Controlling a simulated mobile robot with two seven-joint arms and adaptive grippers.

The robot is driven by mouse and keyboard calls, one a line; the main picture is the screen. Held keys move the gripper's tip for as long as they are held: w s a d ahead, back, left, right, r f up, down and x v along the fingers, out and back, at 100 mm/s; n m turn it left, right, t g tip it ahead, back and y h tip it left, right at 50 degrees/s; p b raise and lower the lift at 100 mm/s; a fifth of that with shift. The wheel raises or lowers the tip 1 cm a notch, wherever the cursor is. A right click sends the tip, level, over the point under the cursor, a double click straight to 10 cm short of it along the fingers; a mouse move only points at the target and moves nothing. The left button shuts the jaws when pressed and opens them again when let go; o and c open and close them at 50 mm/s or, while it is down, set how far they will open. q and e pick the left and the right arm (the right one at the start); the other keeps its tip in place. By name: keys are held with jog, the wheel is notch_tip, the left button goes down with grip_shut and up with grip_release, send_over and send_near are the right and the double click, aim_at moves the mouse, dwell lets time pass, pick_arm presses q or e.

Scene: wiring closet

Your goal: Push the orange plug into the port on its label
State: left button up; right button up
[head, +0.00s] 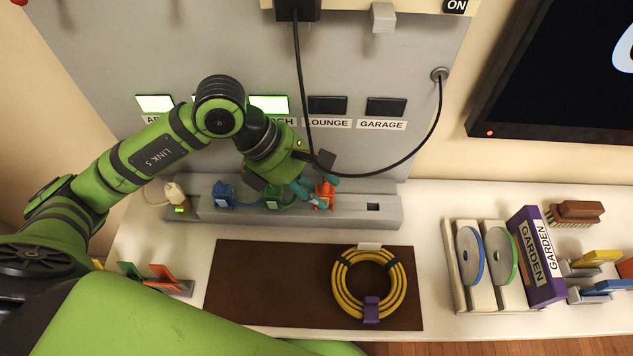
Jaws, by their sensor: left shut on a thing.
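The orange plug (324,196) is at the grey socket strip (340,220), in line below the LOUNGE label (327,124). My left gripper (314,184) is shut on it from above, with teal fingertips on either side. I cannot tell how deep the plug sits in its port. The display above the LOUNGE label is dark. Any label on the plug itself is too small to read. My right gripper is not in view.
Green (273,198), blue (222,193) and white (174,192) plugs stand left along the strip. An empty port (373,207) is on the right. A black cable (376,172) hangs behind. A coiled yellow cable (342,296) lies on the brown mat (265,290).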

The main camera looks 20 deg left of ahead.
pick_arm(q)
jog(key=shift+f+b, duration=0.45)
jog(key=shift+f, duration=0.05)
jog(key=o, duration=1.3)
jog(key=shift+r, duration=0.1)
jog(key=shift+p+v, duration=0.8)
jog(key=shift+v, duration=1.65)
jog(key=v, duration=1.2)
jog(key=shift+r, duration=0.1)
